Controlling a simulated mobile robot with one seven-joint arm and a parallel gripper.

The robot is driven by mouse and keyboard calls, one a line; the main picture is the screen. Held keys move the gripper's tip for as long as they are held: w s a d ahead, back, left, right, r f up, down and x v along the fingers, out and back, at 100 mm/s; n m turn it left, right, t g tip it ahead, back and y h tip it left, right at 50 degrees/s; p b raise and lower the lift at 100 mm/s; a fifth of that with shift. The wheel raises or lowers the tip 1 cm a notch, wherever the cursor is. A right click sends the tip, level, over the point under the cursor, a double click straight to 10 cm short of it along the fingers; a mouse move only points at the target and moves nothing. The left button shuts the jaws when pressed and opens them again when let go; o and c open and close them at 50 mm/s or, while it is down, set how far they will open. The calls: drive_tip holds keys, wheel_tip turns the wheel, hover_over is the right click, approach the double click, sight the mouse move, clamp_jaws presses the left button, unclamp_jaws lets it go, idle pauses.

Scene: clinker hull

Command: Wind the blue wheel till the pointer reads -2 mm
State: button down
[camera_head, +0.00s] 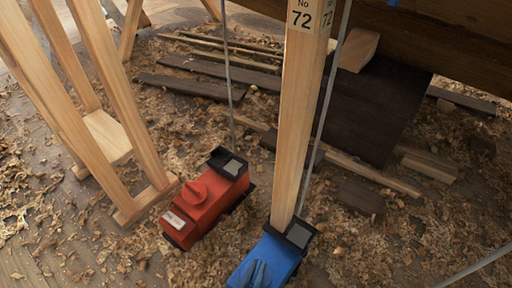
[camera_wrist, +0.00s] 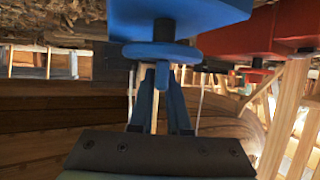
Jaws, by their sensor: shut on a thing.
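The blue wheel (camera_wrist: 162,50) is a flat disc on the blue box (camera_wrist: 185,12), with a short blue peg (camera_wrist: 162,76) standing off it. My gripper (camera_wrist: 162,88) has its two fingers closed in at the peg, shut on the wheel. Where exactly the fingertips touch is hard to tell. In the head view the blue box (camera_head: 270,262) is at the bottom edge, partly cut off, at the foot of a timber post (camera_head: 300,120). My gripper is not seen there. I cannot make out a pointer or a scale reading in either view.
A red box (camera_head: 205,205) with a red knob stands left of the blue one; it also shows in the wrist view (camera_wrist: 245,35). A wooden trestle (camera_head: 110,135) stands further left. Thin rods rise from the boxes. Planks and shavings litter the floor.

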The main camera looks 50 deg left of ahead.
idle(0.3)
drive_tip(key=c, duration=0.9)
unclamp_jaws()
drive_tip(key=v, duration=1.3)
